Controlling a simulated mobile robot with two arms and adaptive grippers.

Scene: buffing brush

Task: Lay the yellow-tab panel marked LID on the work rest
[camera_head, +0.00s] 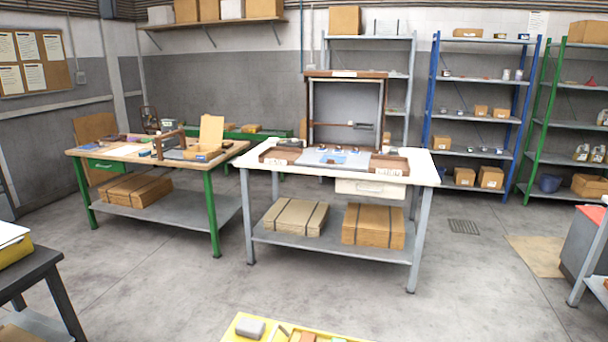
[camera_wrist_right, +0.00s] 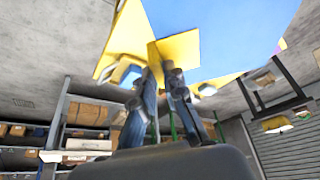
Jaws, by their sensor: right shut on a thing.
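In the right wrist view my right gripper (camera_wrist_right: 160,74) is shut on a yellow tab (camera_wrist_right: 176,50). The tab joins a flat blue panel (camera_wrist_right: 215,20), which runs out of the top of the picture. No LID marking can be read on it. The panel and both grippers are out of the head view. I cannot pick out the work rest for certain; a grey-blue mat (camera_head: 335,160) lies on the white-topped bench (camera_head: 268,172) with small blue items on it.
Brown trays (camera_head: 283,152) (camera_head: 388,163) flank the mat, and a tall frame (camera_head: 346,75) stands behind it. A green-legged bench (camera_head: 75,153) with tools is to the left. A yellow tray (camera_head: 238,327) with a grey block shows at the bottom edge. The floor before the benches is clear.

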